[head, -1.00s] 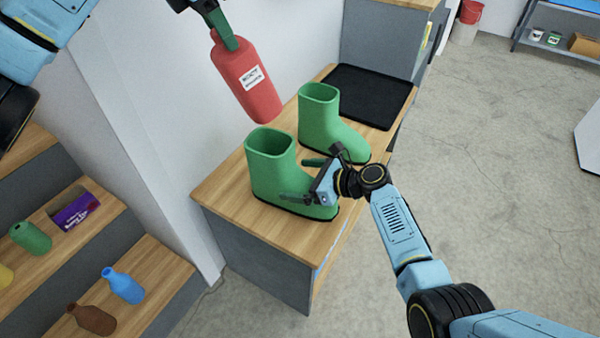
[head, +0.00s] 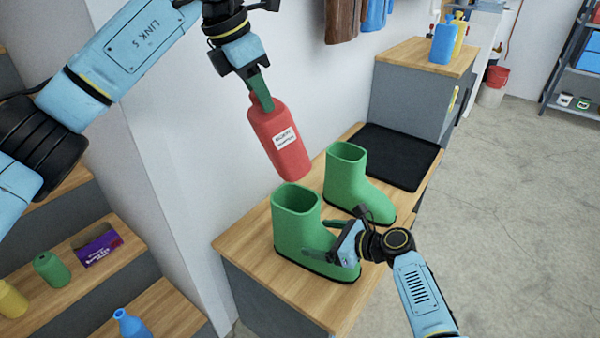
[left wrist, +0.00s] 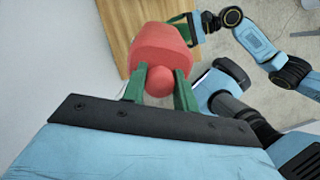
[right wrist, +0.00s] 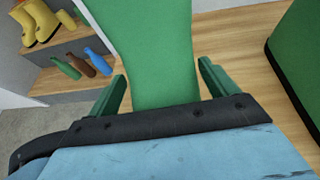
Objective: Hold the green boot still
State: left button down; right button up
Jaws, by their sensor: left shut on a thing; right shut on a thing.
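Two green boots stand upright on a wood-topped bench: a near boot (head: 297,232) and a far boot (head: 350,180). My right gripper (head: 340,243) is shut on the foot of the near boot; in the right wrist view green boot material (right wrist: 155,45) fills the space between its fingers. My left gripper (head: 260,92) is shut on the neck of a red bottle (head: 277,145) with a white label, held tilted above and behind the near boot's opening. The left wrist view shows the red bottle (left wrist: 163,50) between the green fingers.
A black tray (head: 395,155) lies on the bench's far end. A white wall runs behind the bench. Open floor (head: 510,210) lies to the right.

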aim_at(295, 159)
pick_arm(q)
jog(key=w+d+n, duration=0.1)
jog(key=w+d+f+n+y, duration=0.1)
jog(key=d, duration=0.1)
jog(key=w+d+f+y, duration=0.1)
jog(key=d, duration=0.1)
jog(key=shift+w+d+f+n+g, duration=0.1)
jog(key=shift+w+n+g, duration=0.1)
jog(key=shift+n+g, duration=0.2)
jog(key=shift+w+d+n+g+y, duration=0.2)
jog(key=shift+d+n+g+y, duration=0.15)
jog(key=shift+n, duration=0.35)
jog(key=shift+r+n+g+y, duration=0.35)
jog(key=shift+r+n, duration=0.35)
jog(key=shift+n, duration=0.2)
jog(key=shift+a, duration=0.1)
jog(key=shift+f, duration=7.75)
